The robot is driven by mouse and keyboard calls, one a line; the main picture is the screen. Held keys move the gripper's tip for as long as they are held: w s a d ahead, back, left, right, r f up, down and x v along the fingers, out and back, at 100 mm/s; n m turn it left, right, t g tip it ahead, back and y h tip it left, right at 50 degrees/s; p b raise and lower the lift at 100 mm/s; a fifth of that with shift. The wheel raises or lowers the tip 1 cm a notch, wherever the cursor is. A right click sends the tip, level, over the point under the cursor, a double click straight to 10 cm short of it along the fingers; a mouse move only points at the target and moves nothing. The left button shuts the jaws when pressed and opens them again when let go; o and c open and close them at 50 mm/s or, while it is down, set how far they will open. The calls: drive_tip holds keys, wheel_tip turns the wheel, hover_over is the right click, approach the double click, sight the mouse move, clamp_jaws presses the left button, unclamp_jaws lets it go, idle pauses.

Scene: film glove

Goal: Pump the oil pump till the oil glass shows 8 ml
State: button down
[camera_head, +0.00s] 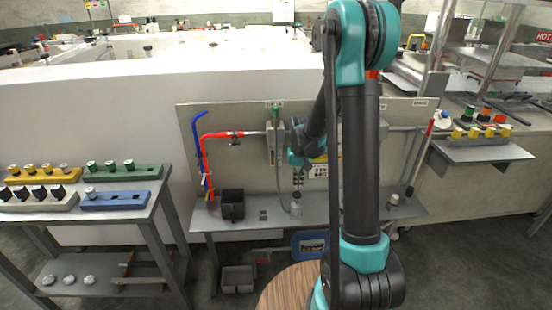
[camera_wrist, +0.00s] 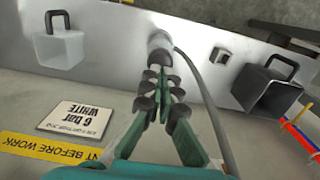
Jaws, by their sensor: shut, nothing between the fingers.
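A small pale grey cylinder with a thin hose, which looks like the oil pump (camera_head: 296,208), stands on the grey bench below the back panel. In the wrist view the pump (camera_wrist: 160,40) is just beyond the fingertips of my gripper (camera_wrist: 160,78). My gripper (camera_head: 298,182) is shut and empty, pointing down over the pump. I cannot tell whether the fingertips touch its top. An upright fitting with a green part, possibly the oil glass (camera_head: 275,115), is on the panel left of my arm. Its level is too small to read.
A pale block with a black handle (camera_wrist: 65,48) is on the pump's other side. Red (camera_head: 203,160) and blue pipes run at the panel's left end.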

drive_tip(key=shift+r, duration=2.4)
drive_tip(key=shift+s, duration=0.1)
drive_tip(key=s+d+t, duration=0.2)
drive_tip(key=s, duration=0.9)
drive_tip(key=s+d+r+t, duration=0.1)
drive_tip(key=s+d+t, duration=0.1)
drive_tip(key=s, duration=0.9)
drive_tip(key=shift+r, duration=0.3)
